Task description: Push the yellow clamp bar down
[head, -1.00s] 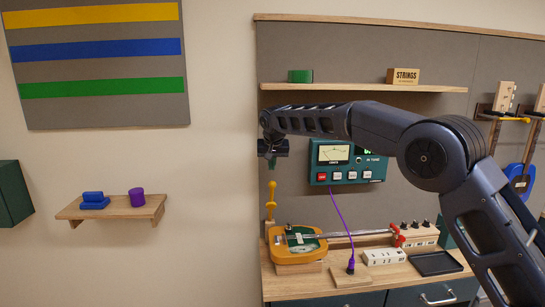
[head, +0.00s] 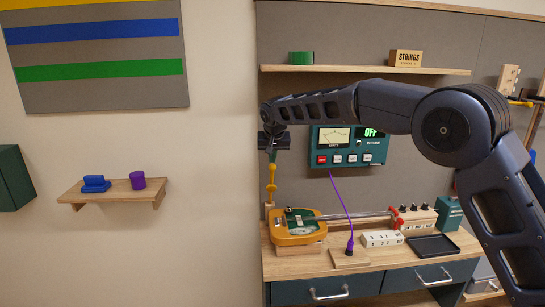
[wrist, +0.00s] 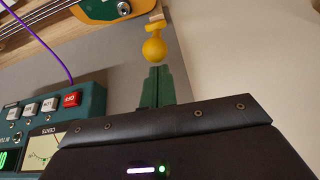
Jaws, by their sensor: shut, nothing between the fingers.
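The yellow clamp bar (head: 271,183) stands upright at the left end of the workbench, beside the yellow guitar body (head: 296,226). In the wrist view its round yellow knob (wrist: 153,49) lies just beyond my fingertips. My gripper (head: 271,157) is above the bar's top, pointing down, with its dark green fingers (wrist: 156,82) closed together and empty. The knob and fingertips look very close; I cannot tell if they touch. The lower part of the bar is mostly hidden in the wrist view.
The green tuner box (head: 348,146) hangs on the panel right of my gripper, its display reading OFF. A purple cable (head: 342,205) runs down to a wooden block (head: 350,259). A power strip (head: 382,239) and black tray (head: 433,246) sit on the bench (head: 290,267).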

